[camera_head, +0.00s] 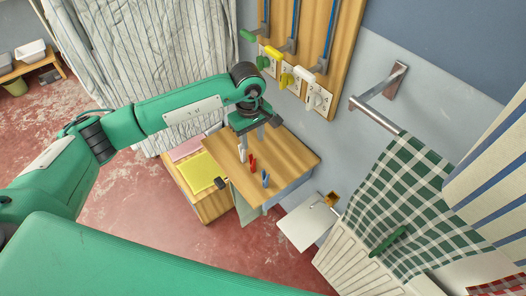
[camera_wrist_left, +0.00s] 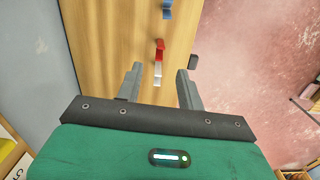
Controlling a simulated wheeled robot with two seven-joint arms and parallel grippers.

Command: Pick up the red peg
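The red peg (camera_head: 252,162) stands on the small wooden table between a white peg and a blue peg. In the left wrist view the red peg (camera_wrist_left: 159,46) is just beyond my fingertips, near the middle of the gap. My left gripper (camera_head: 258,141) is open above the table, close to the pegs, with nothing held; its two fingers also show in the left wrist view (camera_wrist_left: 158,78). The white peg (camera_wrist_left: 157,78) shows between the fingers in that view. My right gripper is not in view.
The blue peg (camera_head: 265,180) is near the red one, toward the table's front. The wooden table (camera_head: 290,158) has bare room to the right. A dark knob-like piece (camera_wrist_left: 193,61) is at the table's edge. A wall board with switches (camera_head: 320,65) stands behind.

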